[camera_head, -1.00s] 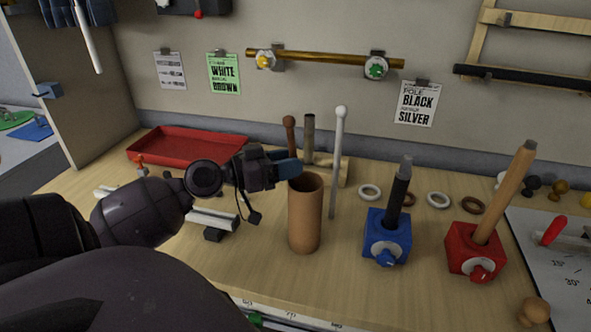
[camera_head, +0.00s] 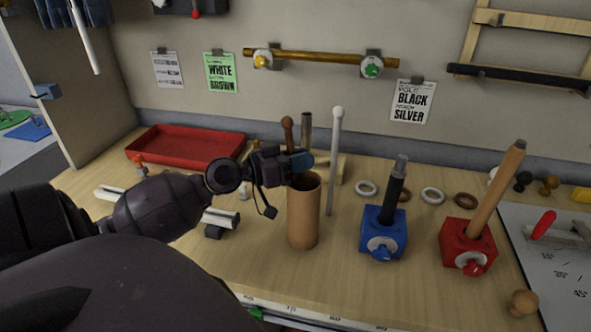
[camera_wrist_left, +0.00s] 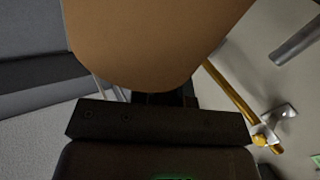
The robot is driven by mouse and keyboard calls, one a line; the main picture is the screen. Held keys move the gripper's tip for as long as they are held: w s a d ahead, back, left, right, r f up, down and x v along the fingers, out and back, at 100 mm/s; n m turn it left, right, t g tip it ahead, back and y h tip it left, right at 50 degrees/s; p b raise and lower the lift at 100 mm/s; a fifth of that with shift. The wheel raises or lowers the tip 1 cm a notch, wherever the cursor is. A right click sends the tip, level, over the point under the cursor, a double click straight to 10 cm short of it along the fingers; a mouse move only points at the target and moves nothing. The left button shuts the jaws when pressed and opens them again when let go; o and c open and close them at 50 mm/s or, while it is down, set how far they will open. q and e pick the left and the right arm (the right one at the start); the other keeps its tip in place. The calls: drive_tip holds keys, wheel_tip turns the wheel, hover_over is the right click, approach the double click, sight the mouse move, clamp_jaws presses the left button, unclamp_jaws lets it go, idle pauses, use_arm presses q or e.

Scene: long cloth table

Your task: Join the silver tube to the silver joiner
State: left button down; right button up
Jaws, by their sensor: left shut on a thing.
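The grey-silver tube (camera_head: 307,124) stands upright, its upper part showing above my left gripper (camera_head: 300,160). My left gripper is at the rim of the tan cylinder holder (camera_head: 303,215), its fingertips shut at the lower visible part of the silver tube; the exact grip is hidden. In the left wrist view a large tan surface (camera_wrist_left: 155,40) covers the fingertips. A black tube stands in the blue block (camera_head: 384,235), with a grey piece (camera_head: 402,164) on its top that looks like the silver joiner. My right gripper is out of view.
A brown ball-ended rod (camera_head: 287,133) and a white ball-ended rod (camera_head: 334,165) stand close by the gripper. A red block (camera_head: 455,240) holds a leaning wooden rod. Rings (camera_head: 432,196) lie behind the blocks. The red tray (camera_head: 185,146) is at the back left.

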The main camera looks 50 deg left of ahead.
use_arm(q)
wheel_tip(320, 180, up, 23)
drive_tip(key=p, duration=0.8)
idle(0.4)
drive_tip(key=shift+f, duration=0.1)
idle(0.3)
